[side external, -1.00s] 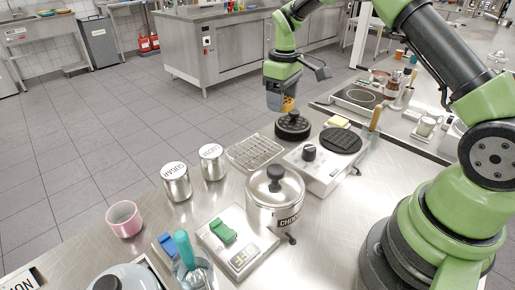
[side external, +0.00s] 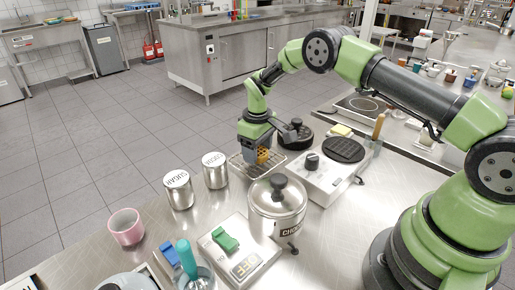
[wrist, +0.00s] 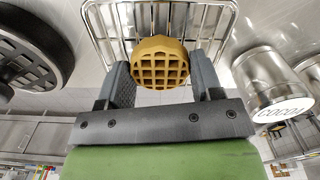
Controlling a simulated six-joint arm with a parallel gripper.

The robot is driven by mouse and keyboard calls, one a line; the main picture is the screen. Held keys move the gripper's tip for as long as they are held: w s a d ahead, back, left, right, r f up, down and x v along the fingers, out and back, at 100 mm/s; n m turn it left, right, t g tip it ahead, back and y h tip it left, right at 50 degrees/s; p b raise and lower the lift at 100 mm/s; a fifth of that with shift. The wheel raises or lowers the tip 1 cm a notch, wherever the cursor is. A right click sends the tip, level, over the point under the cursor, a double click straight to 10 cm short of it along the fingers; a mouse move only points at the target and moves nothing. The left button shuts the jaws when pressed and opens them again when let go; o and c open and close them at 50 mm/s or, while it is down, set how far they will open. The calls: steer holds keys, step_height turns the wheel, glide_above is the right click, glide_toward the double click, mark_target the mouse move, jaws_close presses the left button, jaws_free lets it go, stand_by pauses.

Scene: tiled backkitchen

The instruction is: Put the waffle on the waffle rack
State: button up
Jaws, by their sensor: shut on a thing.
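The golden-brown, gridded waffle (wrist: 160,64) is held between the two dark fingers of my gripper (wrist: 160,72) in the wrist view. In the side view the waffle (side external: 263,156) is partly hidden by my gripper (side external: 259,159), which points down over the wire waffle rack (side external: 238,165). The rack (wrist: 213,22) shows behind the waffle in the wrist view. I cannot tell whether the waffle touches the wires.
The waffle iron (side external: 312,187) stands open right of the rack. A steel pot (side external: 276,212) is in front, with sugar (side external: 178,193) and cocoa (side external: 215,173) tins at left.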

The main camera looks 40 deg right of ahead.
steer(key=shift+f, duration=0.15)
steer(key=o, duration=0.9)
step_height(320, 180, up, 13)
steer(key=shift+f, duration=0.2)
